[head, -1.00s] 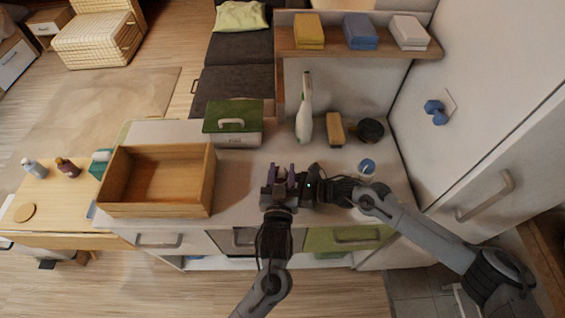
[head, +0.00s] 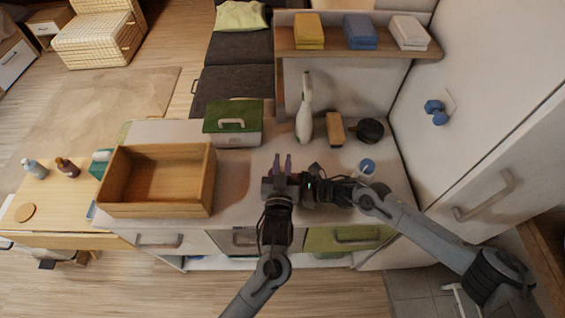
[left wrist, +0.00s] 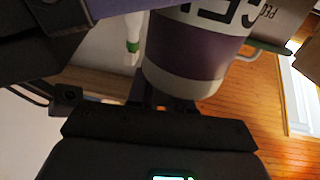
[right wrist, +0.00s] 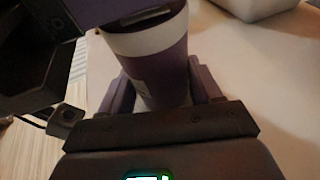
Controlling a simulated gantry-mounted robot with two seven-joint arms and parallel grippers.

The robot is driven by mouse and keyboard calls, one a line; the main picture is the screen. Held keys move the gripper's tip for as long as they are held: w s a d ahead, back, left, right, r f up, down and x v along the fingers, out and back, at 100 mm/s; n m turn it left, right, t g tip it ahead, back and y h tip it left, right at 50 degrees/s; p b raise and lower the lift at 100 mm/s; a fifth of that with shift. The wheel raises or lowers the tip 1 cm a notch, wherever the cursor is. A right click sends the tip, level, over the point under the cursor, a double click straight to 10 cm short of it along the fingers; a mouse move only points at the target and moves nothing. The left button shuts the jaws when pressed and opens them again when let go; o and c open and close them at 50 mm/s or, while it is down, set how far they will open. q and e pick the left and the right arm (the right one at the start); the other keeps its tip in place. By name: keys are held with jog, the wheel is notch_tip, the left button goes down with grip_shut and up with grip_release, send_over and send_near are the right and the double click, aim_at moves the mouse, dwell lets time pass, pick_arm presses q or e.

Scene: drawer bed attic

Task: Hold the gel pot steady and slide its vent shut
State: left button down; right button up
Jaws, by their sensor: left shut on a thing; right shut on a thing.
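The gel pot is purple with a white band and dark lettering. It fills the top of the left wrist view (left wrist: 192,48) and stands between the fingers of my right gripper (right wrist: 165,95) in the right wrist view (right wrist: 172,62). My right gripper is shut around its body. My left gripper (head: 282,165) is at the pot's rim end, its fingers close together on a small part, which fits the vent slide; the contact itself is hidden. In the head view the grippers hide the pot.
An open wooden box (head: 150,208) stands on the counter at left, and a green-lidded box (head: 233,138) behind it.

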pick_arm(q)
jog(key=shift+w+a, duration=0.1)
jog(key=shift+a, duration=1.35)
jog(key=c, duration=1.1)
grip_release()
jog(key=shift+d, duration=0.1)
jog(key=s, duration=0.8)
jog(key=s+a, duration=0.1)
jog(key=s, duration=0.3)
